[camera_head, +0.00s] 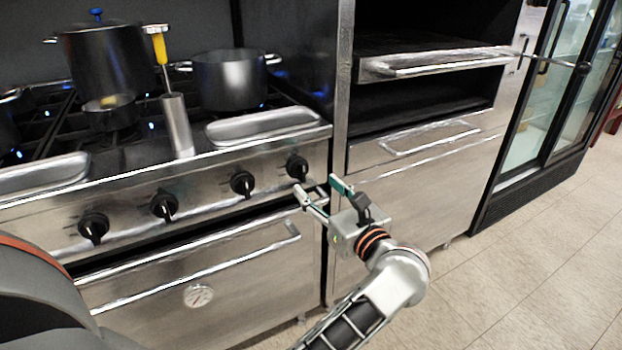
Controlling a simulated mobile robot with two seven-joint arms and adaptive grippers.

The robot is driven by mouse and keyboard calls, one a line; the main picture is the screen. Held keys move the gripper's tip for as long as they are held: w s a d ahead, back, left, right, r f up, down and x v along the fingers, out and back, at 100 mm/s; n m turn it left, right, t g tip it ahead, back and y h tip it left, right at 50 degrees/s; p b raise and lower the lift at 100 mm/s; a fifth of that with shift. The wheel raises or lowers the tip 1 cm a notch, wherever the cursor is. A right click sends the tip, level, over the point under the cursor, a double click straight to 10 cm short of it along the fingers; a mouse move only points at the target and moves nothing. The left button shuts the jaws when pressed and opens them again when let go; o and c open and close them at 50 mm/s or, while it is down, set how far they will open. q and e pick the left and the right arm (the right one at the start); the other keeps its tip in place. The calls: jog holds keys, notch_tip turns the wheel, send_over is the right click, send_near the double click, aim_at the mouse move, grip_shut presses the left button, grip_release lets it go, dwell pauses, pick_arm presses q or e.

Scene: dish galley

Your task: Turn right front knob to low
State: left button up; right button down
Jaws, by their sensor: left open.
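The stove's steel front panel (205,188) carries a row of black knobs. The rightmost knob (297,167) is near the panel's right end. The second from the right is another black knob (243,183). My left gripper (318,188) is open, its two fingers apart and empty. It is in front of the panel's right end, just below and to the right of the rightmost knob; I see no contact with it. The knob settings are too small to read. My right gripper is not in view.
On the stove stand a tall dark pot (108,62), a wide pot (228,80) and a steel cylinder (178,125). Blue flames show under the grates. An oven handle (190,262) runs below the knobs. A steel cabinet (430,185) stands to the right; floor is clear at lower right.

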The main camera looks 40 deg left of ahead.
aim_at(304, 173)
pick_arm(q)
jog(key=x, duration=0.7)
jog(key=shift+a+r+b, duration=0.1)
jog(key=shift+a+b, duration=0.15)
jog(key=shift+b, duration=0.1)
jog(key=c, duration=1.1)
